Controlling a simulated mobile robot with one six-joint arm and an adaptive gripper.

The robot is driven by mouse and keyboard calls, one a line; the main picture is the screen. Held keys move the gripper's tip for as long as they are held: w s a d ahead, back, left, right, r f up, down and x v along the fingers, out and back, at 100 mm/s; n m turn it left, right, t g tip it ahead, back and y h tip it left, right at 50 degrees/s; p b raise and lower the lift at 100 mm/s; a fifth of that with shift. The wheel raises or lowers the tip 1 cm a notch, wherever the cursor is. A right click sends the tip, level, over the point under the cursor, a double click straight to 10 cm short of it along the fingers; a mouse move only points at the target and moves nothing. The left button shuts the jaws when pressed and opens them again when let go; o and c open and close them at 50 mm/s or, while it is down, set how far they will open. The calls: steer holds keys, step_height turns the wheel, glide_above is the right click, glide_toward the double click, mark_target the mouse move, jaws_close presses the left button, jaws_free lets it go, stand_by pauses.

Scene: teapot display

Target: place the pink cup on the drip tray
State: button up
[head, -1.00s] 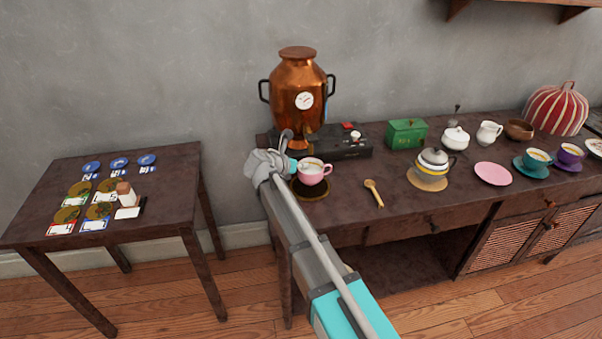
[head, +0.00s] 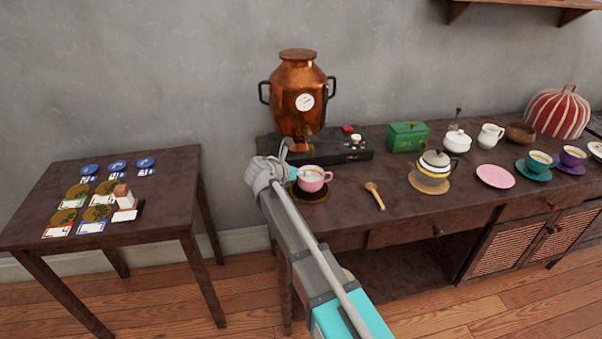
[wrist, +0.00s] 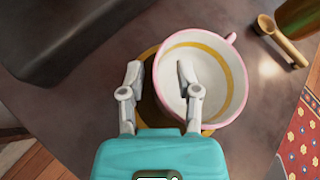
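The pink cup (head: 312,180) stands upright over the dark round drip tray (head: 313,199), which shows around its base. The cup looks seated on it, left of centre on the long table. In the wrist view the pink cup (wrist: 222,103) is white inside with a yellow band, its handle at the upper right. My gripper (wrist: 159,72) is open across the cup's left wall, one finger outside and one over the inside, with gaps to the wall. In the head view my gripper (head: 291,173) is at the cup's left side. The cup's underside is hidden.
A copper urn (head: 298,85) with a black base (head: 340,149) stands behind the cup. A wooden scoop (head: 374,195) lies to the right, then a striped teapot (head: 433,168) and a pink plate (head: 495,176). A side table (head: 150,195) with cards and discs stands left.

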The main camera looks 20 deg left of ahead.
steer(key=shift+r, duration=0.2)
stand_by(0.3)
steer(key=shift+s+a+r+p, duration=0.1)
steer(key=shift+s+r+p, duration=0.1)
steer(key=shift+p, duration=0.15)
steer(key=p+v, duration=0.5)
steer(key=v, duration=0.6)
steer(key=shift+s, duration=0.2)
